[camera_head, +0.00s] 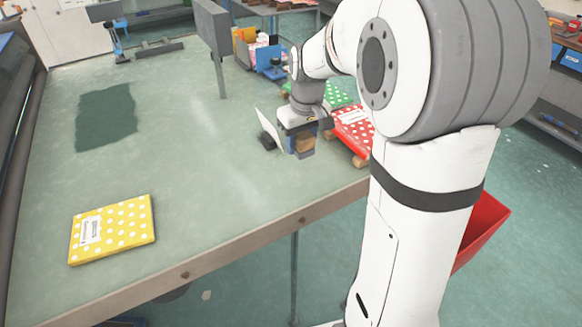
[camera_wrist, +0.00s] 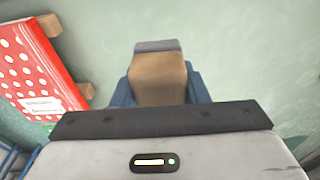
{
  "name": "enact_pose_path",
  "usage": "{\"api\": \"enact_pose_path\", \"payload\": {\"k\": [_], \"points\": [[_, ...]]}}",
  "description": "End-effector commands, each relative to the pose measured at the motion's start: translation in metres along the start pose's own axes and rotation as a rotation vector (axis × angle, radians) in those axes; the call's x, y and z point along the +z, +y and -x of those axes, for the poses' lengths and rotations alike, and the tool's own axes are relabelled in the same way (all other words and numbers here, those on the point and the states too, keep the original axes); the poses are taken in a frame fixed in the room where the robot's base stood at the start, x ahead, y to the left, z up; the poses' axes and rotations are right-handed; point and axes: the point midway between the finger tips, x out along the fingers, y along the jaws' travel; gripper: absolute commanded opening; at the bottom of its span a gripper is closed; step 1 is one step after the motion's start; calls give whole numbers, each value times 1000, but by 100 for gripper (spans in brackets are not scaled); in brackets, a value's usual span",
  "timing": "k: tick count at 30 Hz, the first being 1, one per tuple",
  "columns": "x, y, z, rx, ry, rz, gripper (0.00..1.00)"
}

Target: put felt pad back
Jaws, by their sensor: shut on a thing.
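My gripper (camera_head: 301,143) is above the far right part of the table, its blue fingers shut on a tan block with a grey layer, which I take to be the felt pad (camera_head: 305,153). In the wrist view the pad (camera_wrist: 159,75) sits between the blue fingers of my gripper (camera_wrist: 162,92), its grey end pointing away from the wrist. Whether the pad touches the table is hard to tell. A dark green patch (camera_head: 106,116) lies flat on the far left of the table.
A red dotted pack (camera_head: 353,132) rests on wooden blocks to the right of my gripper; it also shows in the wrist view (camera_wrist: 35,65). A white upright panel (camera_head: 268,131) stands just left of it. A yellow dotted pack (camera_head: 112,229) lies front left. The table's middle (camera_head: 190,150) is clear.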

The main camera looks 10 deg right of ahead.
Motion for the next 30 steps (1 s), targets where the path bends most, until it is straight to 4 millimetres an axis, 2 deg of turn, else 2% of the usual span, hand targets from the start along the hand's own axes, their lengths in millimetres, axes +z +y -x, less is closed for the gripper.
{"api": "enact_pose_path", "payload": {"k": [9, 14, 19, 22, 30], "points": [[7, -5, -51, -4, -6, 14, 12], [8, -6, -66, -3, -4, 18, 12], [10, -7, -90, -4, -4, 19, 12], [11, -7, -96, -3, -3, 20, 12], [11, -7, -98, -3, -1, 20, 12]]}}
